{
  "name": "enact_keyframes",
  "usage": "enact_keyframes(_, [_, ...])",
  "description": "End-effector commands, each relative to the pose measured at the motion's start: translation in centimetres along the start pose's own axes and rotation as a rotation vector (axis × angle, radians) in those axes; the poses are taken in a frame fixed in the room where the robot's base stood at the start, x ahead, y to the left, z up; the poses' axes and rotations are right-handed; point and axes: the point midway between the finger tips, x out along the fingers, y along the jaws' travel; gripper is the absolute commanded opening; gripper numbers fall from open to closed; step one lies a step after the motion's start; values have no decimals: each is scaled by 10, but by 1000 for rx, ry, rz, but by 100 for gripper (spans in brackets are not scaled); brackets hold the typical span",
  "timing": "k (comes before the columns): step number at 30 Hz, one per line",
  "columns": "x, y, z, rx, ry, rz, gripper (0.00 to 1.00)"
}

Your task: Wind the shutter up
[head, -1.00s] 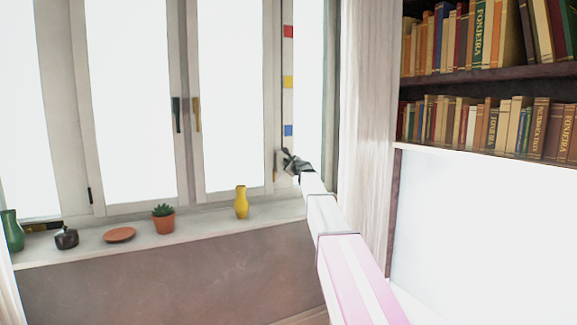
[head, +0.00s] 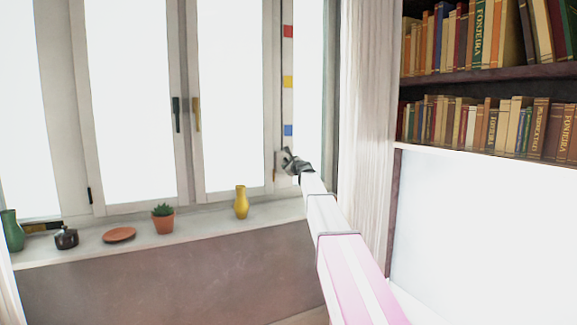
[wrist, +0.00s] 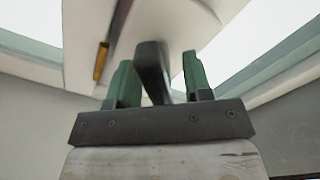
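My gripper (head: 292,161) is at the pale window post, low on the right side of the window. In the wrist view, its two green fingers (wrist: 160,82) stand apart with a dark crank-like handle (wrist: 151,66) between them. The handle is close to the left finger, and a gap shows on the right, so the gripper looks open around it. The far end of the handle is partly hidden. A pale strip with red, yellow (head: 288,82) and blue squares runs up the post above the gripper. The panes are bright white; I cannot make out a shutter edge.
The sill (head: 190,222) below holds a yellow vase (head: 241,203), a potted succulent (head: 163,221), a terracotta dish (head: 120,235), a dark pot (head: 66,238) and a green vase (head: 12,231). A curtain (head: 365,150) and bookshelves (head: 490,74) stand to the right.

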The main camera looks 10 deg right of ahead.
Motion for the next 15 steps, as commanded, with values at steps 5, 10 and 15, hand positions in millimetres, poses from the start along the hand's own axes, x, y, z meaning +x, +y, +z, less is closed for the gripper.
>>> enact_keyframes(5, [-1,0,0,0,0,-1,46])
enact_keyframes(10, [-13,0,0,0,0,-1,46])
enact_keyframes(15, [-39,0,0,0,0,-2,46])
